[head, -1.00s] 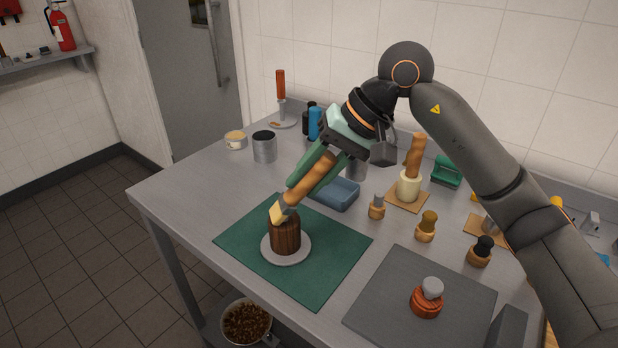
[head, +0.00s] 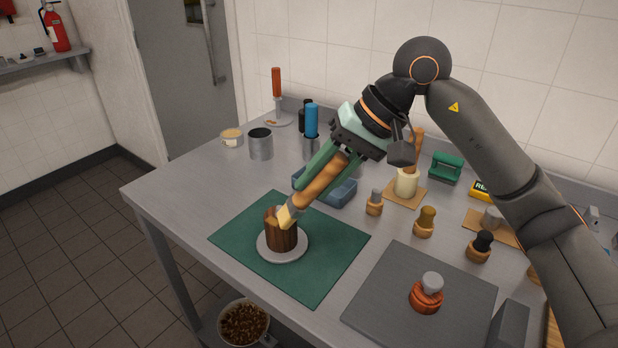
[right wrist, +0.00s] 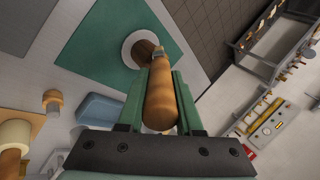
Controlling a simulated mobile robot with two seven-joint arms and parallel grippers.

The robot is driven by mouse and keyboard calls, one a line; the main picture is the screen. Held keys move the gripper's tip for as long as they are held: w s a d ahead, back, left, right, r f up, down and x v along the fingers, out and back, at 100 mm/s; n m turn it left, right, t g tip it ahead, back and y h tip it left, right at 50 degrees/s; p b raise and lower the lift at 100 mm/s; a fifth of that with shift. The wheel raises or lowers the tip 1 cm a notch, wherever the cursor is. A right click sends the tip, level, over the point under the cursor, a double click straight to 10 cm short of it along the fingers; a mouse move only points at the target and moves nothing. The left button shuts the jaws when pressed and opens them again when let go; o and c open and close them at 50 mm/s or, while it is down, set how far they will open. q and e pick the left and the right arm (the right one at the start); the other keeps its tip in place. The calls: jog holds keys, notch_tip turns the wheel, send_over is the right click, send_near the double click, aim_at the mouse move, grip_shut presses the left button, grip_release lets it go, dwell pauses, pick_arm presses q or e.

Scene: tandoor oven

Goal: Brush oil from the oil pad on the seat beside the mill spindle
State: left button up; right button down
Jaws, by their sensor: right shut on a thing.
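My right gripper (head: 322,181) is shut on the wooden handle of a brush (head: 318,184). The handle also shows between the green fingers in the right wrist view (right wrist: 160,95). The brush is tilted, and its pale bristles (head: 287,217) are at the top of a dark brown wooden mill body (head: 282,238). The mill body stands upright on a light grey round plate (head: 263,248) on a green mat (head: 325,277). The bristles hide part of its top, so I cannot tell the spindle or oil pad there. My left gripper is not in view.
A blue tray (head: 340,194) sits behind the mat. Several small wooden-based pieces, including one with a black top (head: 480,244), stand to the right. A grey mat (head: 390,310) holds an orange-brown part with a grey knob (head: 427,293). Metal cups (head: 260,146) stand at the back left.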

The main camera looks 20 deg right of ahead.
dwell(0.4)
jog(key=shift+f, duration=0.2)
jog(key=shift+w+a+r, duration=0.1)
jog(key=shift+r, duration=0.05)
jog(key=shift+w+a+r, duration=0.1)
jog(key=shift+w+a, duration=0.3)
jog(key=shift+w, duration=0.1)
jog(key=shift+w+a+p, duration=0.35)
jog(key=shift+w+a, duration=0.1)
jog(key=shift+w, duration=0.3)
jog(key=shift+w+a+p, duration=0.35)
jog(key=shift+w+a, duration=0.1)
jog(key=shift+w, duration=0.25)
jog(key=shift+f, duration=0.2)
